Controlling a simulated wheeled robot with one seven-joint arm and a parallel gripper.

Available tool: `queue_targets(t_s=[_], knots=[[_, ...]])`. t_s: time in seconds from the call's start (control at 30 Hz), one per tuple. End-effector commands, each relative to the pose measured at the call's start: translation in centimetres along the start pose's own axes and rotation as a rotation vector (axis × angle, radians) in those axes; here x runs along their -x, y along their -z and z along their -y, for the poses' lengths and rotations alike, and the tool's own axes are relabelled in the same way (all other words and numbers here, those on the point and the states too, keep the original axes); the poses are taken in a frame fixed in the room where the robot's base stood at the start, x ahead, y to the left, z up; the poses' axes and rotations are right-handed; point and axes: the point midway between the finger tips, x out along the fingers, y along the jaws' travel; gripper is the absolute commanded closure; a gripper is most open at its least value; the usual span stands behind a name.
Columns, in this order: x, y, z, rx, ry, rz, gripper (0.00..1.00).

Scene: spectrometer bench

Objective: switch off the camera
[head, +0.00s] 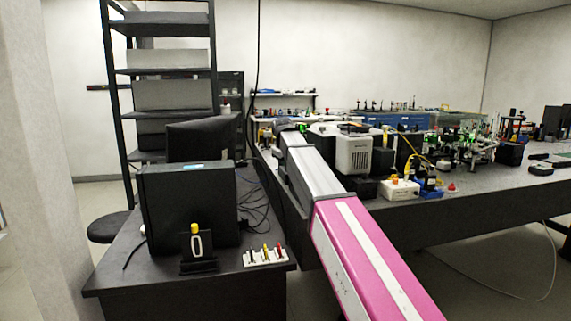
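My arm reaches from the lower right up to the bench edge, with a pink-and-white link in front and a grey link beyond. Its far end, with my gripper (288,128), is small and dark beside the bench instruments, and its fingers cannot be made out. I cannot tell for certain which device is the camera. A white vented box (354,152) stands on the bench just right of the arm's far end. A smaller white box (399,189) with a yellow plug and cable sits near the bench's front edge. No power switch is readable.
The optical bench (470,198) carries many small mounts and a blue case (385,118). On the dark desk (130,262) at left are a black computer case (188,207), a monitor (202,140), a yellow-topped holder (198,262), a white strip (265,257) with coloured pieces and loose cables.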

Motion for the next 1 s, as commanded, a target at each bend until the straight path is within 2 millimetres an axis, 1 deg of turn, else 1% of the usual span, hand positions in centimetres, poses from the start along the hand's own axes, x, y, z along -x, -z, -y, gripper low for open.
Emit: queue_targets(t_s=[0.03, 0.37, 0.47, 0.87, 1.0], knots=[[0.0, 0.3, -0.2, 0.003, 0.010, 0.015, 1.00], [-0.1, 1.2, -0.8, 0.032, 0.095, 0.153, 1.00], [-0.1, 1.3, -0.8, 0.031, 0.092, 0.148, 1.00], [-0.6, 2.6, -1.5, 0.030, 0.091, 0.147, 1.00], [-0.6, 2.5, -1.5, 0.030, 0.091, 0.147, 1.00]])
